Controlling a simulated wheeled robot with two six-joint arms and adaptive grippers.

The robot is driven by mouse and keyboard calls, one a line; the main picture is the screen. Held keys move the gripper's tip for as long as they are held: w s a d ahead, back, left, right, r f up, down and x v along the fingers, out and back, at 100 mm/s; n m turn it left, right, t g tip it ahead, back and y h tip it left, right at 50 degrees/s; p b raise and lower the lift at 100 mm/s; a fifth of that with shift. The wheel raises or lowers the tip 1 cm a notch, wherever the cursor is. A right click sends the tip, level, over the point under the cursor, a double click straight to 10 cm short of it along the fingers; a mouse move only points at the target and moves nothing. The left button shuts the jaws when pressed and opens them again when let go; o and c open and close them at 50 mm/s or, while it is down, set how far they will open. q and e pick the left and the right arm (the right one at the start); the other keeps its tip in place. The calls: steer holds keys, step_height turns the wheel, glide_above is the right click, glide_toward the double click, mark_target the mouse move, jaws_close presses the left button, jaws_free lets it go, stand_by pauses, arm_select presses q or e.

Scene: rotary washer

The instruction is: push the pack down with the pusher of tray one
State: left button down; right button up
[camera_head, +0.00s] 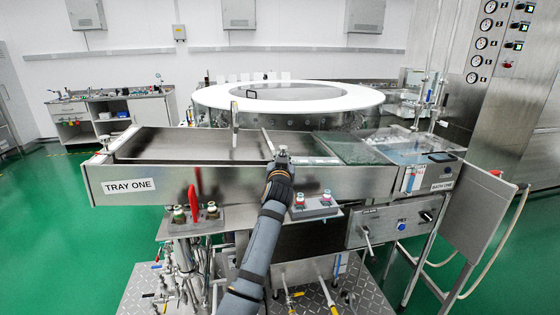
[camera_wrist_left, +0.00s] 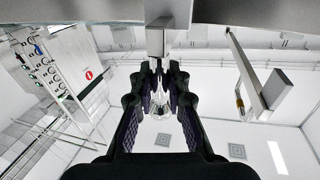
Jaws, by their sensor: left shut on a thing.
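Tray one (camera_head: 170,183) is a long steel tray with a "TRAY ONE" label on its front wall. My left gripper (camera_head: 281,163) is at its front edge, near the middle, shut on the small grey handle of the pusher (camera_head: 282,153). A thin slanted bar (camera_head: 268,141) runs back from there across the tray. In the left wrist view, the fingers of my gripper (camera_wrist_left: 160,75) close below a grey block (camera_wrist_left: 160,38). A pale strip, perhaps the pack (camera_head: 318,160), lies just right of the gripper; its details are too small to tell. My right gripper is out of view.
A glass-covered water bath (camera_head: 400,152) adjoins the tray on the right. A round white-rimmed washer table (camera_head: 288,95) stands behind. The tray's left part is bare.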

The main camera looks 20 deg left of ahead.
arm_select(q)
steer(key=shift+f, duration=0.15)
steer(key=c, duration=1.3)
jaws_free()
steer(key=v, duration=0.7)
steer(key=shift+s, duration=0.25)
steer(key=shift+d, duration=0.1)
